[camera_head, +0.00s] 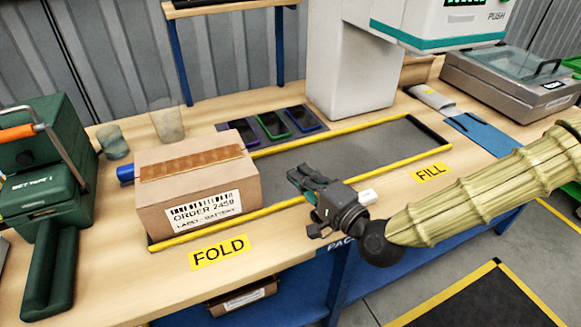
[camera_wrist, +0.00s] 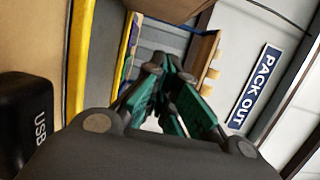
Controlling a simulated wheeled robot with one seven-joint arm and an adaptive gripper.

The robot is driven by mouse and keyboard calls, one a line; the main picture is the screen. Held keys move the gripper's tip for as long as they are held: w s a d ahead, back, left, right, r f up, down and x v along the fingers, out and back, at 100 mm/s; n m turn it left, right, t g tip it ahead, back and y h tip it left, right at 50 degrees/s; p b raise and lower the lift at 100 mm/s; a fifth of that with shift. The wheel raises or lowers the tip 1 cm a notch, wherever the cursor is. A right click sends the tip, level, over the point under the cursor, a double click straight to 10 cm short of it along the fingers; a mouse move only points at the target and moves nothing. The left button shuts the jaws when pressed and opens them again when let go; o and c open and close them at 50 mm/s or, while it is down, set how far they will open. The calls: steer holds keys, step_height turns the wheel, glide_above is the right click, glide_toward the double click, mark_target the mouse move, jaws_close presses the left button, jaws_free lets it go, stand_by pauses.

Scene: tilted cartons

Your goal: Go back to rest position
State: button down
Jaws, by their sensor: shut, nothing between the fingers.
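My gripper (camera_head: 308,181) is shut and empty. It hangs over the front part of the workbench, to the right of the closed carton, with its fingers pointing left and up in the head view. In the wrist view its green-padded fingers (camera_wrist: 165,92) come together in the middle. My arm reaches in from the right in a yellowish ribbed sleeve. The brown carton (camera_head: 195,183), taped along its top and labelled ORDER 2458, sits upright in the FOLD area, apart from my gripper.
The workbench (camera_head: 110,285) holds a green tape machine (camera_head: 45,190) at the left and a yellow-edged grey strip (camera_head: 385,150). Three phone-like devices (camera_head: 273,124) lie behind the carton. A white machine (camera_head: 350,70) stands at the back. The strip's right half is clear.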

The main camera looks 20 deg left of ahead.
steer(key=shift+v, duration=0.8)
